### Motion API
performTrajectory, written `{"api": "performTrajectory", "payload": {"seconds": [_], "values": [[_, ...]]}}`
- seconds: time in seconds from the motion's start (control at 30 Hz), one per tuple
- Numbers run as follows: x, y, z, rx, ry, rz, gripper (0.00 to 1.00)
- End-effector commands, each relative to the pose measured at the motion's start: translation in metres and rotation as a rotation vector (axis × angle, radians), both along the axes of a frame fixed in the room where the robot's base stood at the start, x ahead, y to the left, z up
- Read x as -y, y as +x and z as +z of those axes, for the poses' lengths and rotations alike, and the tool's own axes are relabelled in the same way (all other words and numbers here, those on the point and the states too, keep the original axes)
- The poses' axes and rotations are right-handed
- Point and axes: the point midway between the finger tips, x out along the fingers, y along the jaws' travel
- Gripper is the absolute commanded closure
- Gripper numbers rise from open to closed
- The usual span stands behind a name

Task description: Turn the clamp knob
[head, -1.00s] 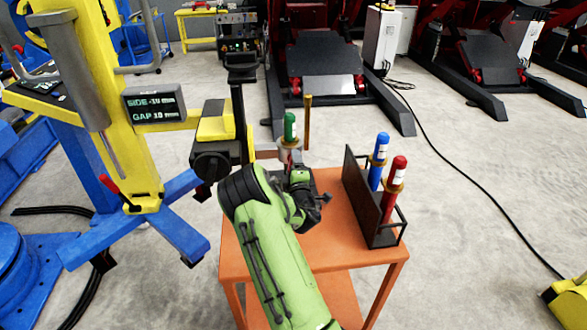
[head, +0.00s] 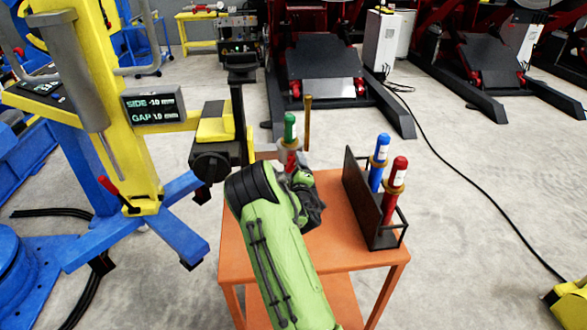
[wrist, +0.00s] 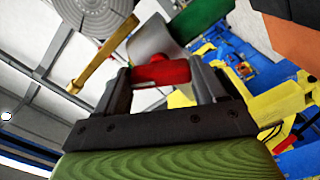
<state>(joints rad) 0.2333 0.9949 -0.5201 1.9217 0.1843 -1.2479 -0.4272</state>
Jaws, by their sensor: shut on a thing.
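The clamp knob is a small red piece, seen in the wrist view (wrist: 162,72) between my two dark fingers. My gripper (wrist: 166,84) is shut on it, one finger on each side. In the head view, a bit of red (head: 291,160) shows just below a green cylinder (head: 290,128), and my gripper's fingers are hidden by my green arm. The green cylinder stands upright in a grey holder (head: 288,146) beside a brown rod (head: 307,122). In the wrist view the grey holder (wrist: 155,42) is right behind the knob.
An orange table (head: 335,235) lies under my arm. A dark rack (head: 368,205) on its right holds a blue cylinder (head: 377,165) and a red cylinder (head: 396,185). A yellow and blue stand (head: 115,110) with a small SIDE and GAP display (head: 153,105) is on the left.

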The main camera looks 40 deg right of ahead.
Motion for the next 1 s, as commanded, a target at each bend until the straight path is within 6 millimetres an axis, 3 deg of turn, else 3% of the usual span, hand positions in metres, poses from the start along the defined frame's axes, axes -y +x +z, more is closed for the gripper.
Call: {"api": "performTrajectory", "payload": {"seconds": [0.13, 0.17, 0.33, 0.67, 1.0], "values": [[0.001, 0.000, 0.002, 0.006, 0.000, 0.001, 0.60], [0.001, 0.000, 0.002, 0.006, 0.000, 0.001, 0.28], [0.000, 0.000, 0.001, 0.004, 0.000, 0.000, 0.04], [-0.003, -0.005, 0.000, 0.002, 0.001, -0.001, 0.04], [-0.048, -0.070, -0.006, 0.002, 0.004, -0.001, 0.04]]}}
